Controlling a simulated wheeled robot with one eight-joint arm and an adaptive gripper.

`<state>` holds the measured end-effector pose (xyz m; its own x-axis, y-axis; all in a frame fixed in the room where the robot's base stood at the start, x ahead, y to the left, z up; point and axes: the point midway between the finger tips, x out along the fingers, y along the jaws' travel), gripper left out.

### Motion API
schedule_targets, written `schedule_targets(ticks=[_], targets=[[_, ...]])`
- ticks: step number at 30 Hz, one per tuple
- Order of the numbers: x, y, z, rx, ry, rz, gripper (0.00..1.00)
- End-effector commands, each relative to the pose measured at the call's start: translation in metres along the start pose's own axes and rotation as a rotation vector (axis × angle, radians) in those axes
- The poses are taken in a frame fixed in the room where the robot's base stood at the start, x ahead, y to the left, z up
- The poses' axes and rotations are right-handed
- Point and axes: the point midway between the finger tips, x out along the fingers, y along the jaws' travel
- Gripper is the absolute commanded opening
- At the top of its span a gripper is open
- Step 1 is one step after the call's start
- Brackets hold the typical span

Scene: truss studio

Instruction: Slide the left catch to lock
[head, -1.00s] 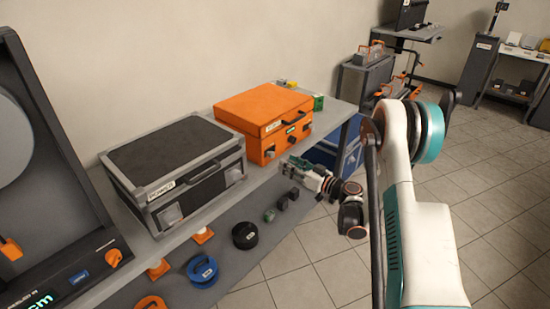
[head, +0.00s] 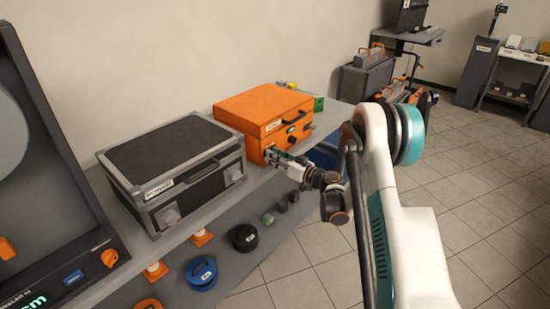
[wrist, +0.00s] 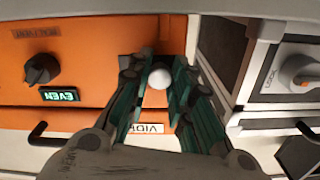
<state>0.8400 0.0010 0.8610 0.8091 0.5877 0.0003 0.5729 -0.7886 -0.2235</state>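The orange case (head: 262,107) stands shut on the bench, its front facing the aisle. My gripper (head: 271,155) is at the left part of this front and covers most of the left catch in the head view. In the wrist view, my gripper (wrist: 161,70) has its teal fingers apart, one on each side of a round white knob (wrist: 160,77) on the case front. Whether the fingers touch the knob is not clear. The catch's plate and markings are hidden. A dark knob (wrist: 40,68) and a lit green display (wrist: 60,95) show on the same front.
A black and grey case (head: 172,155) stands close to the left of the orange one. Tiled floor is free to the right.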

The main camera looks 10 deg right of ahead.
Motion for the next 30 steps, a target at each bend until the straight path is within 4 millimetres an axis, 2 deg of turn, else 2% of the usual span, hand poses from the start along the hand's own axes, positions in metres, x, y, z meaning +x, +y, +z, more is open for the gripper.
schedule_targets(ticks=[7, 15, 22, 23, 25, 30], targets=[[0.000, 0.003, 0.000, 0.000, 0.000, 0.000, 0.00], [0.000, 0.034, -0.007, -0.001, -0.001, 0.001, 0.00], [0.000, 0.035, -0.008, -0.001, 0.000, 0.004, 0.00], [0.000, 0.035, -0.008, -0.001, 0.000, 0.004, 0.24], [0.000, 0.035, -0.008, 0.000, 0.000, 0.004, 0.40], [0.000, 0.034, -0.008, 0.000, 0.000, 0.002, 0.41]])
